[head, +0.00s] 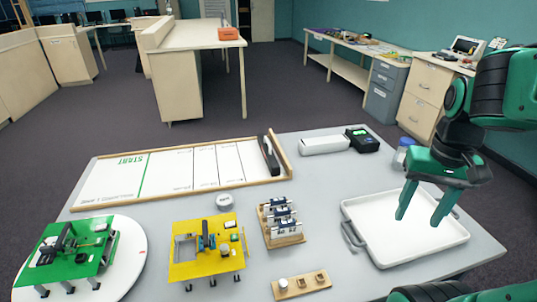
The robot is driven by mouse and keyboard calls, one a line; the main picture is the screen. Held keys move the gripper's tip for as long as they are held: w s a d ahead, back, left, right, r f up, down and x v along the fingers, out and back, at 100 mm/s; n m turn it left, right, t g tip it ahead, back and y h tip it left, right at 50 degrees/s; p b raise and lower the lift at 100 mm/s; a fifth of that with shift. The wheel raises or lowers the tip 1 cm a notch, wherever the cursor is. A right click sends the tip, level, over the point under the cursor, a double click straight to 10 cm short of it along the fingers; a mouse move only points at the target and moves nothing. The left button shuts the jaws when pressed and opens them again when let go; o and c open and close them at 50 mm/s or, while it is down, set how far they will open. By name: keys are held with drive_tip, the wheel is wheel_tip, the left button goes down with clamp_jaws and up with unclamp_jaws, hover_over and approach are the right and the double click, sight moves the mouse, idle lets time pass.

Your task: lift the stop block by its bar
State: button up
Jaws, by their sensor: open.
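The white lane board (130,183) with a green START line and wooden edges lies at the back left of the grey table. A dark upright block (269,156) stands across the right end of the lane, by its wooden end edge; it looks like the stop block. A pale strip shows along it, but I cannot tell clearly whether this is its bar. My gripper (419,219) is open and empty, fingers pointing down, in front of the white tray in the picture. It is well to the right of the block and apart from it.
The white tray (377,224) has a grey handle on its left. A white box (325,146), a black device (362,139) and a blue-lidded jar (403,152) stand behind it. Yellow (190,268) and green (85,268) platforms and a wooden rack (288,240) are nearer.

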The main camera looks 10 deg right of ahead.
drive_tip(key=w+r+n+t, duration=0.1)
drive_tip(key=w+r+n, duration=0.1)
drive_tip(key=w, duration=1.7)
drive_tip(key=n+t, duration=0.3)
drive_tip(key=n, duration=0.1)
hover_over(267, 146)
drive_tip(key=s, duration=0.4)
wheel_tip(267, 146, down, 12)
drive_tip(key=shift+a+r, duration=0.1)
drive_tip(key=x, duration=1.1)
drive_tip(key=shift+r, duration=0.2)
drive_tip(key=c, duration=1.3)
